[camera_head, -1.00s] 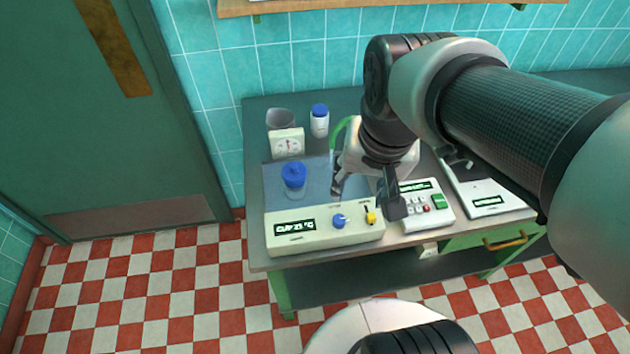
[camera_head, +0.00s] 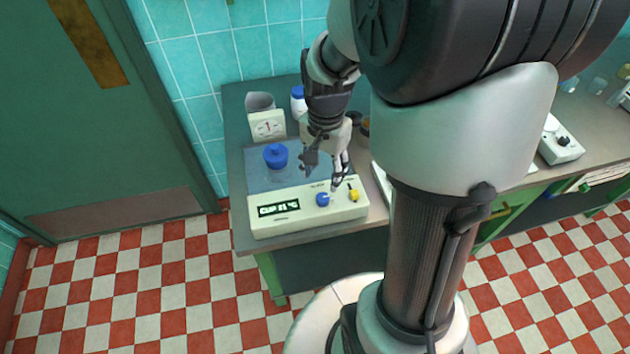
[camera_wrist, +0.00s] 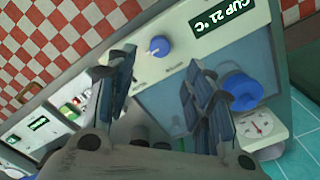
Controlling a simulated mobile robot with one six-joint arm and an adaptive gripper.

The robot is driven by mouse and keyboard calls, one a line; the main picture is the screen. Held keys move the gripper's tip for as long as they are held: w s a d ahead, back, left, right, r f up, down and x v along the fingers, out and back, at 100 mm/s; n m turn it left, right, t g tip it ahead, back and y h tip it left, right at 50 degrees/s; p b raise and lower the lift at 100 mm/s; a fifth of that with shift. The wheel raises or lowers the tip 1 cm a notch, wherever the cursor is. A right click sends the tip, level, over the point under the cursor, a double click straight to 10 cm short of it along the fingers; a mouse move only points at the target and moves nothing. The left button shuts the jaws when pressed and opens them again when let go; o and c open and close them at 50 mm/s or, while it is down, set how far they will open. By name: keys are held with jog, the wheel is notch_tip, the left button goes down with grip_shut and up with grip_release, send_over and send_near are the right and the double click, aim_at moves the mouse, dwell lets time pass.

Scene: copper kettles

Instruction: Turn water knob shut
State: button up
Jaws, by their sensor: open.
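A cream console (camera_head: 310,210) stands on the bench's front edge with a lit display reading a cup temperature. It has a blue knob (camera_head: 322,199) and, to its right, a yellow knob (camera_head: 354,195); which one is the water knob I cannot tell. In the wrist view the blue knob (camera_wrist: 160,46) shows between my fingers, beyond them, its white mark partly visible. The yellow knob is hidden there. My gripper (camera_head: 323,176) is open and empty, just behind and above the knobs, fingers pointing down. I see no contact with either knob.
My arm hides much of the bench's middle. Tiled floor lies open in front.

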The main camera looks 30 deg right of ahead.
aim_at(323, 197)
notch_tip(323, 197, down, 10)
jog(key=b, duration=0.3)
jog(key=shift+r, duration=0.15)
jog(key=shift+c, duration=0.2)
jog(key=c, duration=1)
jog(key=shift+c, duration=0.2)
